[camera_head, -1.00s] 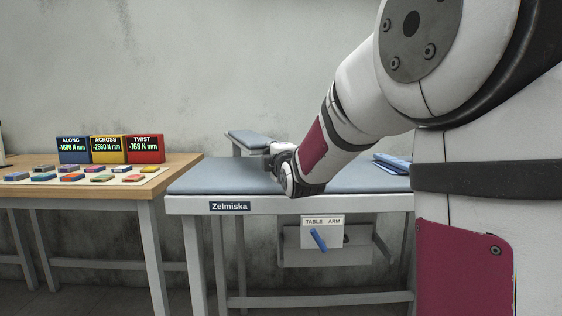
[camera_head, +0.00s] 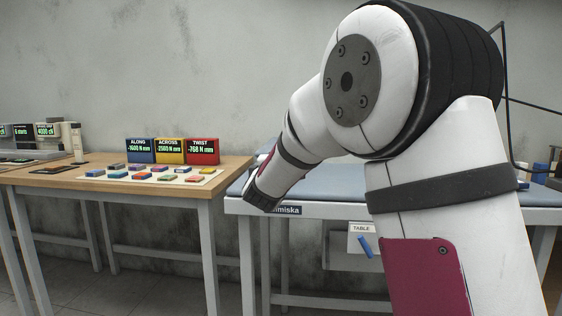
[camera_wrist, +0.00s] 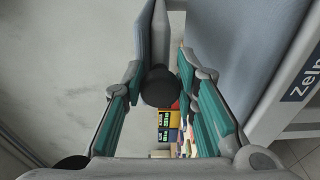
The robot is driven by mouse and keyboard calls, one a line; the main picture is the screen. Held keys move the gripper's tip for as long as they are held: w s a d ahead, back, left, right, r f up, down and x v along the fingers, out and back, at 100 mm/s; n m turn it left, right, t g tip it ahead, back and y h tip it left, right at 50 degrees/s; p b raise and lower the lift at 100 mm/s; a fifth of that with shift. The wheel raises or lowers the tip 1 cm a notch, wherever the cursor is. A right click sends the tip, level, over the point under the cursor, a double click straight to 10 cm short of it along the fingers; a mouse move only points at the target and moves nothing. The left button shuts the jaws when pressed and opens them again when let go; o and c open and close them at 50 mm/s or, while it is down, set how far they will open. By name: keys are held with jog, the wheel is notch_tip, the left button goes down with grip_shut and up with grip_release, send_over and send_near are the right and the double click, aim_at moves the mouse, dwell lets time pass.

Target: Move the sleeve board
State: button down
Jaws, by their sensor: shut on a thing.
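My gripper (camera_wrist: 160,88) shows in the wrist view with its fingers around a dark round knob (camera_wrist: 160,92). A blue-grey padded panel, apparently the sleeve board (camera_wrist: 148,35), is seen nearly edge-on just past the knob, between the fingertips. How the knob joins it is not clear. In the head view my arm hides the fingers and most or all of the board. The blue-grey padded ironing table (camera_head: 340,182) extends behind my arm, with a Zelmiska label on its front edge.
Left of the padded table is a wooden table (camera_head: 70,180) with several coloured blocks. Three displays stand there: blue ALONG (camera_head: 140,150), yellow ACROSS (camera_head: 170,151) and red TWIST (camera_head: 202,151). A TABLE ARM box with a blue lever (camera_head: 365,247) hangs under the padded table.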

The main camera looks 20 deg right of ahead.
jog(key=shift+w+r, duration=0.1)
jog(key=shift+d, duration=0.1)
dwell(0.3)
jog(key=c, duration=1.3)
grip_release()
jog(key=shift+s+a, duration=0.2)
jog(key=v, duration=1.1)
jog(key=shift+s+a, duration=0.15)
jog(key=shift+s, duration=0.05)
